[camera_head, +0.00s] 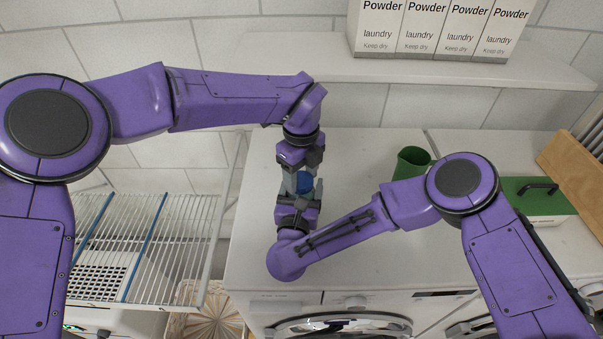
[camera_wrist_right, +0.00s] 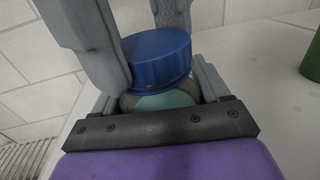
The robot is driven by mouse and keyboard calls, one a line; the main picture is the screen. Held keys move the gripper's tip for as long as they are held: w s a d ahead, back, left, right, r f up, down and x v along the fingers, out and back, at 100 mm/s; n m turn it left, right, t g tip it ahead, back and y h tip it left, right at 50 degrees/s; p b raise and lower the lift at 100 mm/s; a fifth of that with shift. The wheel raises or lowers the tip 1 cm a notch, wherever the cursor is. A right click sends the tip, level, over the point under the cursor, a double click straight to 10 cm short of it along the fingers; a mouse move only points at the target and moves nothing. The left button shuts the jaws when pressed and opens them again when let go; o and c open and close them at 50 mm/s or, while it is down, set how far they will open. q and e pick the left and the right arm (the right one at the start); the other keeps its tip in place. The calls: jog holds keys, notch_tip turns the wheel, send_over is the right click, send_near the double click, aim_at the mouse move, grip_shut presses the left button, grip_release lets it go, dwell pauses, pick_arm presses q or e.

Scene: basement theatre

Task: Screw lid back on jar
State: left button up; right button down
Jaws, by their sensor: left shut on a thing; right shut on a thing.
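The jar (camera_wrist_right: 165,98) has clear walls and pale teal contents. It stands above the white worktop, held low down between the fingers of my right gripper (camera_head: 300,199). The blue ribbed lid (camera_wrist_right: 157,57) sits over the jar's mouth and looks slightly tilted in the right wrist view; I cannot tell how far its thread is engaged. The jar is mostly hidden in the head view.
The white worktop (camera_head: 370,240) is mostly clear around the grippers. A green cup (camera_head: 411,163) stands to the right, partly behind my right arm. A green-topped box (camera_head: 540,205) is farther right. A wire drying rack (camera_head: 180,225) is at left, and laundry powder boxes (camera_head: 430,30) stand on a shelf.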

pick_arm(q)
jog(key=m, duration=0.5)
jog(key=shift+m, duration=0.3)
jog(key=m, duration=1.2)
jog(key=o, duration=1.2)
jog(key=shift+c, duration=0.2)
jog(key=shift+r, duration=2.25)
jog(key=shift+c, duration=0.3)
